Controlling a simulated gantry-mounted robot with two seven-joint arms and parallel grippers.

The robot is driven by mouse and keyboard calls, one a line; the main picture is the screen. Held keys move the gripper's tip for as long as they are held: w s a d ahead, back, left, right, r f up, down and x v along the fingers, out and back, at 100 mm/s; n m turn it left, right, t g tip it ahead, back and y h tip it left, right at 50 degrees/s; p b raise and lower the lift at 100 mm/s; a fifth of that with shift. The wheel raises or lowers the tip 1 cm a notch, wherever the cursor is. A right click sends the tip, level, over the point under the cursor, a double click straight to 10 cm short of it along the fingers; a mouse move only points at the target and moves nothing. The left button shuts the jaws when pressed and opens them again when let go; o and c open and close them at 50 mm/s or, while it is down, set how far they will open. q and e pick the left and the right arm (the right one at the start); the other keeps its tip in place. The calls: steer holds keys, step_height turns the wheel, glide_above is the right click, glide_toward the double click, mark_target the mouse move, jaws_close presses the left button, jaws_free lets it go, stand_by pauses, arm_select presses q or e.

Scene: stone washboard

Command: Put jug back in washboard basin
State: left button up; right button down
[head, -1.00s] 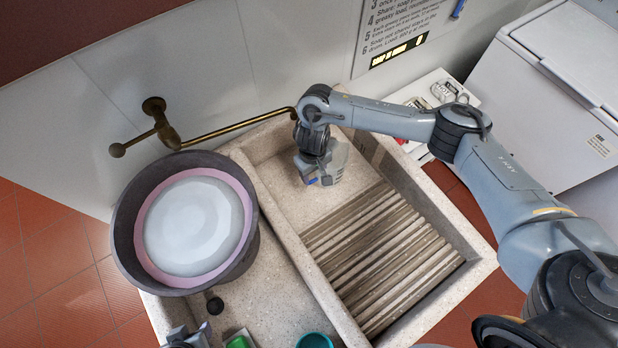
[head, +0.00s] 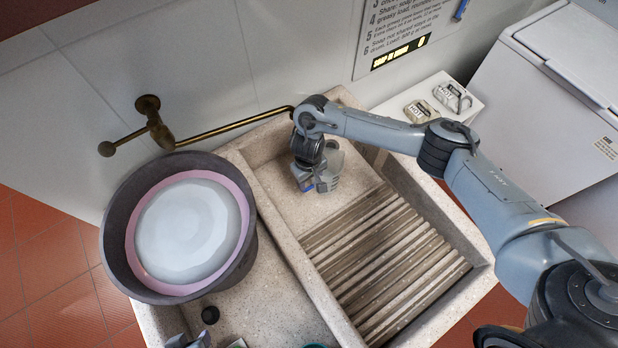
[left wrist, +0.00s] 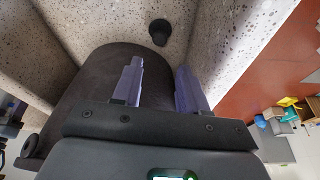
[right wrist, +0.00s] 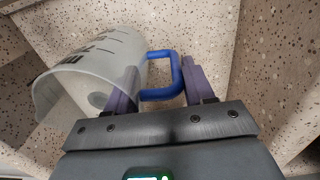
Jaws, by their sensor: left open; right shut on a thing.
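The jug (right wrist: 90,75) is translucent white with dark markings and a blue handle (right wrist: 172,75). It lies tilted in the right wrist view, and my right gripper (right wrist: 192,90) is shut on its handle. In the head view my right gripper (head: 312,188) is low inside the far end of the stone washboard basin (head: 283,228), beyond the ridged slats (head: 375,255); it mostly hides the jug. I cannot tell whether the jug touches the floor. My left gripper (left wrist: 158,88) is open and empty, with a dark tub (left wrist: 90,85) close by.
A dark round tub (head: 120,255) with a pink-rimmed pale basin (head: 190,228) stands left of the washboard. A brass tap (head: 160,132) and its pipe run above. A black plug (head: 210,315) lies near the tub.

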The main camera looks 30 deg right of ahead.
steer(key=shift+c, duration=2.1)
jaws_free()
steer(key=shift+f, duration=0.1)
step_height(320, 180, up, 11)
steer(key=p, duration=0.6)
steer(key=shift+w+f, duration=0.1)
steer(key=shift+a+r+p, duration=0.1)
steer(key=shift+r+p, duration=0.35)
steer(key=shift+r, duration=0.3)
